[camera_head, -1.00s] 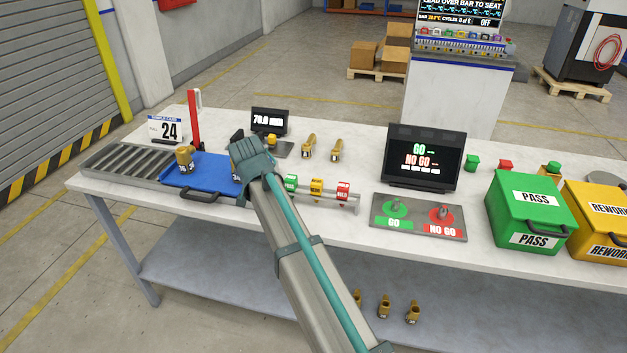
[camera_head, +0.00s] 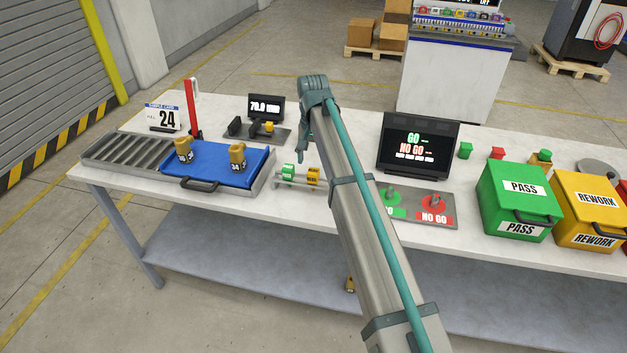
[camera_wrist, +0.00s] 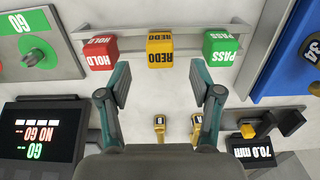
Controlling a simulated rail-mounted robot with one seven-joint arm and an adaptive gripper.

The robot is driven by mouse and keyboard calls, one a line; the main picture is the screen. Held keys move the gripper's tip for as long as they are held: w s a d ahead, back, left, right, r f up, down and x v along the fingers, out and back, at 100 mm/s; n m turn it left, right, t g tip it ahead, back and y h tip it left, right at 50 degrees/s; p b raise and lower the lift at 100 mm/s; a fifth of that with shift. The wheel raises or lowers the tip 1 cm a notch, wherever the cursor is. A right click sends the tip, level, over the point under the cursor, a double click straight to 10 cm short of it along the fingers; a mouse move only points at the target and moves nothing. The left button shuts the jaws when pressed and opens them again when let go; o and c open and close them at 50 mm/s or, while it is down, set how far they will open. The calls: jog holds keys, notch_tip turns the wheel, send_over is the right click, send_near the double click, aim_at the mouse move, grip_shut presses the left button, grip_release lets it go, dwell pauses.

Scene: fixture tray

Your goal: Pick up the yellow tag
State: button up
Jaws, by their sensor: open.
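The yellow tag (camera_head: 313,177), marked REDO, hangs on a metal rail between a green PASS tag (camera_head: 288,171) and a red HOLD tag. In the wrist view the yellow tag (camera_wrist: 160,48) is centred just beyond my open fingers, with the red tag (camera_wrist: 97,52) on the left and the green tag (camera_wrist: 221,48) on the right. My gripper (camera_wrist: 160,82) is open and empty, its fingers apart from the tag. In the head view my gripper (camera_head: 302,150) is above and behind the rail. My arm hides the red tag there.
A blue tray (camera_head: 225,172) with two brass fittings (camera_head: 237,155) lies left of the rail. A gauge with a 70.0 mm display (camera_head: 265,107) stands behind. The GO/NO GO plate (camera_head: 440,207) and its screen (camera_head: 418,146) are to the right. Two brass fittings (camera_wrist: 160,128) lie behind the rail.

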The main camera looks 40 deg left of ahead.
aim_at(313, 171)
jog(key=shift+w+f+p, duration=0.15)
jog(key=shift+f+p, duration=1)
jog(key=shift+f, duration=1.75)
grip_shut()
jog(key=shift+r, duration=0.1)
